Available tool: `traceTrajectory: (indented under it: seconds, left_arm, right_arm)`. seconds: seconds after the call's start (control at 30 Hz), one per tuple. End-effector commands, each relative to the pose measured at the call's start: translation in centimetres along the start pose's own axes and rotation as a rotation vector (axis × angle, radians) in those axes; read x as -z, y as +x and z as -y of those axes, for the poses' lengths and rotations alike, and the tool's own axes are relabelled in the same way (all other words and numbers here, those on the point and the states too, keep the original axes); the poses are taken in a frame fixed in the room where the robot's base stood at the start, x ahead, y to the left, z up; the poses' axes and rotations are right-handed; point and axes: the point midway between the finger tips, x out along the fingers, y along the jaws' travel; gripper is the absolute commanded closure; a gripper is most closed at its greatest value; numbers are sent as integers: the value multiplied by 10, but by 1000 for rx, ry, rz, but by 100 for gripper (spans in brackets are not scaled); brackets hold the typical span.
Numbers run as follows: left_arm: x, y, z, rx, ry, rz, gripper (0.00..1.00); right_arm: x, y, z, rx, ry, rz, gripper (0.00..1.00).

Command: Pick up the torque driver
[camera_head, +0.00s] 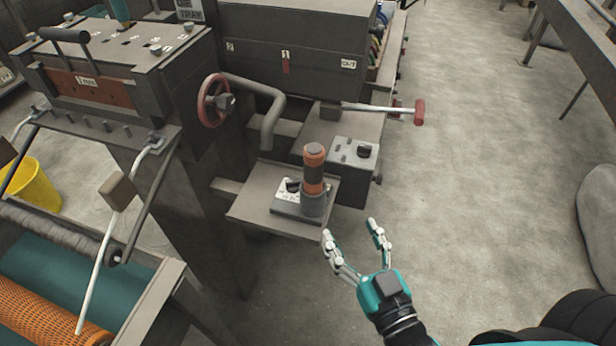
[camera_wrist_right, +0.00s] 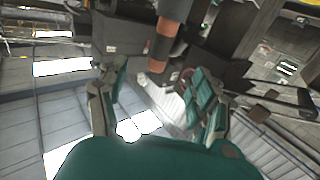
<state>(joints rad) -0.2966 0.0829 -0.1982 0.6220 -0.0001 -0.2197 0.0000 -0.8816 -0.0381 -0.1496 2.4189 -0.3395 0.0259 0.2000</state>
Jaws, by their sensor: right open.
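The torque driver (camera_head: 314,172) stands upright on a small grey shelf (camera_head: 255,212) on the machine's side, its body orange and dark with a grey base. In the right wrist view the orange and dark driver (camera_wrist_right: 163,45) shows at the top, ahead of the fingers. My right gripper (camera_head: 351,238) is open and empty, in front of the shelf and to the right of and below the driver in the picture. It does not touch the driver. In the right wrist view its fingers (camera_wrist_right: 158,100) are spread apart. My left gripper is not in view.
A small plate with a dark knob (camera_head: 290,187) sits beside the driver. A grey switch box (camera_head: 354,152) and a red-handled lever (camera_head: 419,112) are behind it. A red handwheel (camera_head: 212,101) is at the left.

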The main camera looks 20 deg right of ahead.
Motion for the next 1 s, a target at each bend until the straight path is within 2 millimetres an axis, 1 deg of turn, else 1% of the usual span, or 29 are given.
traceTrajectory:
  seconds: [0.03, 0.2, 0.4, 0.5, 0.6, 0.77, 0.83, 1.0]
  left_arm:
    - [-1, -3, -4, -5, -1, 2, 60]
    - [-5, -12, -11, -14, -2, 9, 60]
    - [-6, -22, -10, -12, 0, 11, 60]
    - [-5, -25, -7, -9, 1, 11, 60]
    - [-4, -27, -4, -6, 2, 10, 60]
    - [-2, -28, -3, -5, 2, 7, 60]
    - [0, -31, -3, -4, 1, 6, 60]
    - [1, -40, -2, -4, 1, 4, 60]
  right_arm:
    - [4, 7, 0, 0, -1, -6, 34]
    - [5, 39, 0, 1, -2, -8, 34]
    - [5, 81, 1, 1, -2, -6, 34]
    - [4, 99, 1, 1, 0, -4, 34]
    - [2, 111, 1, 1, 0, -3, 34]
    - [2, 120, 1, 0, 0, -1, 34]
    - [2, 127, 3, 0, 0, -1, 34]
    - [3, 154, 8, 0, 1, -2, 34]
